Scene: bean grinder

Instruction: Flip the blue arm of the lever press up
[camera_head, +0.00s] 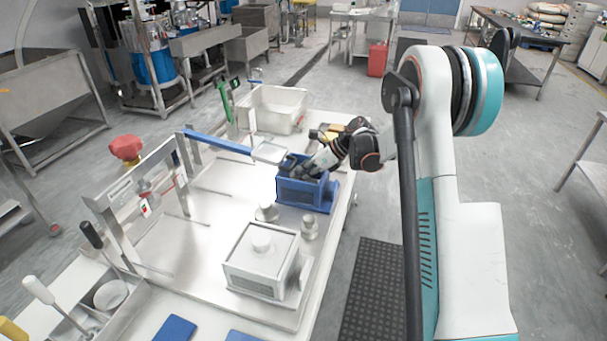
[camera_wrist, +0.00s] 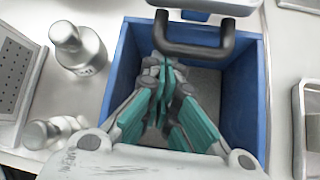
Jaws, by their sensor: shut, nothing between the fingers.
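The lever press's blue arm (camera_head: 218,143) runs roughly level from its metal post at the left toward a pale square plate (camera_head: 270,152). The plate is beside the upper left edge of a blue open box (camera_head: 305,195). My gripper (camera_head: 298,170) is over the box, to the right of the plate and apart from the blue arm. In the wrist view my gripper (camera_wrist: 165,66) is shut and empty, its teal fingers over the box opening. A black handle (camera_wrist: 194,48) crosses just beyond the fingertips; whether they touch is unclear. The blue arm is not clear in that view.
Metal weights (camera_head: 309,228) and a grey box with a knob (camera_head: 262,262) stand in front of the blue box. A white bin (camera_head: 272,108) sits behind. A metal frame (camera_head: 130,190) stands at left. The tray's middle is bare.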

